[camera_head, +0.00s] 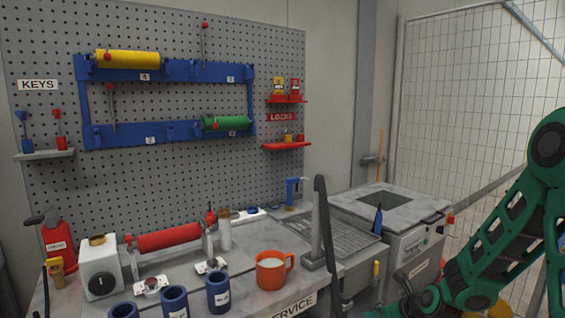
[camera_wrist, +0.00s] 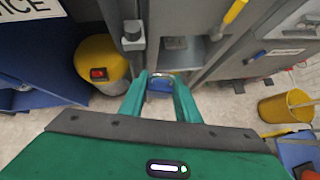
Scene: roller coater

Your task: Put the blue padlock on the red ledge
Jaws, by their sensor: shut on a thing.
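My gripper (camera_wrist: 160,92) shows in the wrist view with its two green fingers closed on the blue padlock (camera_wrist: 160,86). The padlock's metal shackle points away from my palm, and the fingers partly hide its body. In the head view my green arm is at the lower right, well right of the pegboard, and the padlock cannot be made out there. Two red ledges are on the pegboard's right side, above and below the LOCKS sign. The upper red ledge (camera_head: 287,101) carries a yellow and a red padlock. The lower red ledge (camera_head: 287,146) carries small yellow and red things.
The counter below the ledges holds an orange mug (camera_head: 270,270), several blue cups, a red roller (camera_head: 169,238) and a dark upright bar (camera_head: 322,230). A grey cabinet (camera_head: 390,215) stands at right. A yellow bin (camera_wrist: 101,62) and a yellow bucket (camera_wrist: 283,108) are on the floor.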

